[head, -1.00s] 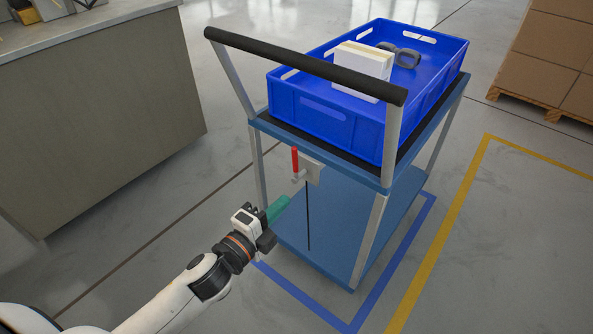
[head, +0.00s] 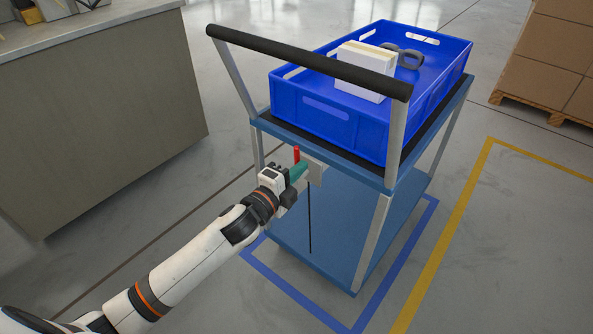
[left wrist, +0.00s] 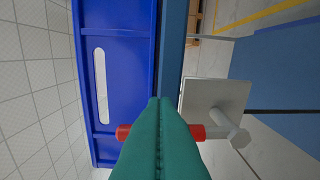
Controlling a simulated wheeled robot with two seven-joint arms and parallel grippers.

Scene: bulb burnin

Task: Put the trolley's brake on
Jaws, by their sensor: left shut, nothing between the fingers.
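The trolley (head: 345,266) is blue with grey posts and a black push handle. Its brake lever has a red grip (head: 297,153) that points up in the head view, on a grey plate (head: 316,171) under the top deck. My left gripper (head: 299,172) is shut and empty, with green fingers right at the lever. In the left wrist view the closed fingers (left wrist: 160,125) cross in front of the red grip (left wrist: 123,132), which shows on both sides of them. I cannot tell whether they touch it. My right gripper is in neither view.
A blue crate (head: 318,127) on the trolley's top deck holds a white box (head: 364,85) and a dark object (head: 405,58). A counter (head: 110,100) stands left. Stacked cartons (head: 550,65) stand right. Blue and yellow lines mark the floor.

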